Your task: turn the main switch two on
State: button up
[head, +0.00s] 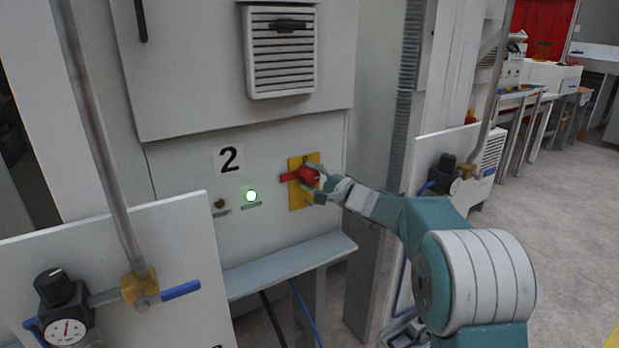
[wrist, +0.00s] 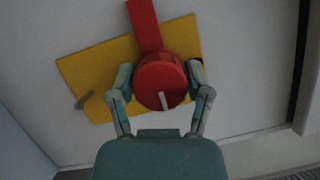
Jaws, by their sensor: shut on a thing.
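The main switch two is a red rotary knob (head: 308,175) on a yellow plate (head: 296,195), right of the "2" label on the white cabinet. A red handle sticks out from the knob to the left in the head view. In the wrist view the round knob (wrist: 160,83) has a pale mark on its face, and its red handle (wrist: 145,22) points up. My gripper (head: 322,183) is at the knob from the right. In the wrist view its two fingers (wrist: 160,80) are on either side of the knob, shut on it. A green lamp (head: 251,195) is lit to the left.
A grey ledge (head: 290,265) juts out below the switch. A vent cover (head: 281,60) is above it. Panels with gauges and blue-handled valves (head: 180,290) stand in the left foreground and to the right. Open floor (head: 560,200) lies at the right.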

jog(key=o, duration=1.2)
jog(key=shift+w+f, duration=0.1)
jog(key=shift+f, duration=0.3)
jog(key=shift+c, duration=0.2)
jog(key=shift+r, duration=0.15)
jog(key=shift+r, duration=0.1)
jog(key=shift+d, duration=0.1)
jog(key=v, duration=1.2)
